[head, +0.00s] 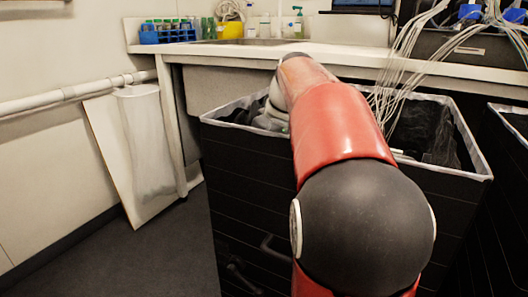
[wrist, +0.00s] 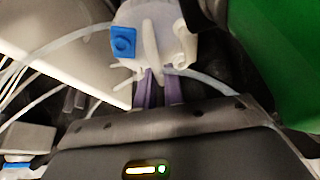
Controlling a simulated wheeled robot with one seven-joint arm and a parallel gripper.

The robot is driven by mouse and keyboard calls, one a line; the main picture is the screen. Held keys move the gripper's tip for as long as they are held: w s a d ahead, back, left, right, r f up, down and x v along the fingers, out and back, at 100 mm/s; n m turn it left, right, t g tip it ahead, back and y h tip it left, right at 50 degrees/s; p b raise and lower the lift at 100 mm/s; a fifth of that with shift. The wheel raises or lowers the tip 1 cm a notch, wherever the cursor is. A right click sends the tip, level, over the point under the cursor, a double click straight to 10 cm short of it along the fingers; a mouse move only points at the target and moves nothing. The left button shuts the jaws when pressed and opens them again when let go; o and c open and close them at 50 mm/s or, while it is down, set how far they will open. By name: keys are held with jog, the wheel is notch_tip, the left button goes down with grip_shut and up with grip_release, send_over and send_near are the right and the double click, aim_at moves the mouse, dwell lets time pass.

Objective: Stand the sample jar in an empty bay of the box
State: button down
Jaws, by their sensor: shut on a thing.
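In the wrist view my gripper (wrist: 160,78) has its two purple-grey fingers close together at a white rounded thing (wrist: 186,18), which looks like the sample jar. A blue square piece (wrist: 123,40) shows at its left side. The gripper is shut on it. In the head view a large black box (head: 250,175) with a pale rim stands below the worktop. My red and black arm reaches over it and hides its middle. My gripper and the jar are hidden there. I cannot make out which bays are empty.
Thin white tubes (head: 398,75) hang down into the box's right part. A worktop (head: 340,54) with bottles and a blue rack (head: 165,36) lies behind. A large green surface (wrist: 285,60) is close at right in the wrist view. The floor at left is clear.

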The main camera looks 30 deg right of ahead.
jog(key=shift+f+b, duration=0.5)
jog(key=shift+f, duration=0.25)
jog(key=shift+s+f, duration=0.1)
jog(key=shift+f, duration=0.2)
jog(key=c, duration=1.4)
grip_release()
jog(key=shift+c, duration=0.2)
notch_tip(320, 180, up, 9)
jog(key=p, duration=0.8)
jog(key=shift+r, duration=0.15)
